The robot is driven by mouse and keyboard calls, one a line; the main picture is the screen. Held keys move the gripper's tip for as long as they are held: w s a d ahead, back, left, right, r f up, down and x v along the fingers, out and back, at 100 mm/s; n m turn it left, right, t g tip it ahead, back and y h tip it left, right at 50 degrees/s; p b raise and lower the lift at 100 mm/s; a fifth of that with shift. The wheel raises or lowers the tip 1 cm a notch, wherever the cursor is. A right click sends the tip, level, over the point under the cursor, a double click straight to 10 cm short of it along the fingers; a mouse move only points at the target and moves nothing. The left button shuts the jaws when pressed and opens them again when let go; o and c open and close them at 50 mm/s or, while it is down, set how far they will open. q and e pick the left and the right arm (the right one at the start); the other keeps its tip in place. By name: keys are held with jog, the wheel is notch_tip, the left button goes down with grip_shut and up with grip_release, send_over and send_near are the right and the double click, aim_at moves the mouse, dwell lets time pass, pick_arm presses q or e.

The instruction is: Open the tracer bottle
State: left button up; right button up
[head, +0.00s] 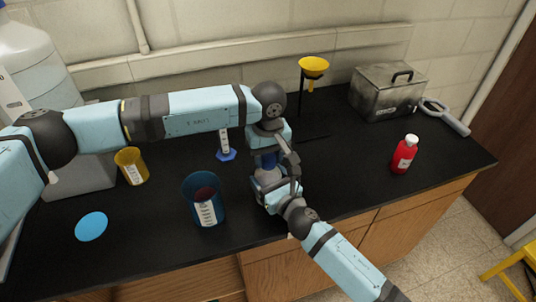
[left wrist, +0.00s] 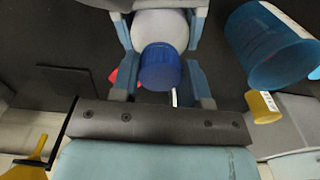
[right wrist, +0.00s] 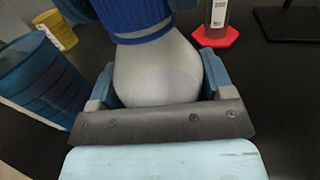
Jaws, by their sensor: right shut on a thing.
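The tracer bottle (head: 267,178) is a pale grey bottle with a ribbed blue cap (left wrist: 160,66), upright near the counter's front edge and partly hidden by my arms in the head view. Its rounded body (right wrist: 155,75) fills the middle of the right wrist view. My right gripper (right wrist: 158,88) is shut on the body from the front. My left gripper (left wrist: 160,82) comes from above, with its fingers on either side of the cap and a gap showing between each finger and the cap. The cap is on the bottle.
A blue beaker (head: 203,203) stands just left of the bottle, with a yellow beaker (head: 131,167) beyond. A graduated cylinder (head: 225,146) stands behind. A red bottle (head: 404,154), a metal box (head: 388,90) and a yellow funnel (head: 313,67) on a stand are to the right.

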pick_arm(q)
jog(key=c, duration=0.4)
jog(key=n, duration=2)
jog(key=shift+n, duration=0.3)
jog(key=n, duration=0.6)
jog(key=shift+n, duration=0.4)
jog(key=shift+r, duration=0.2)
jog(key=shift+r, duration=0.95)
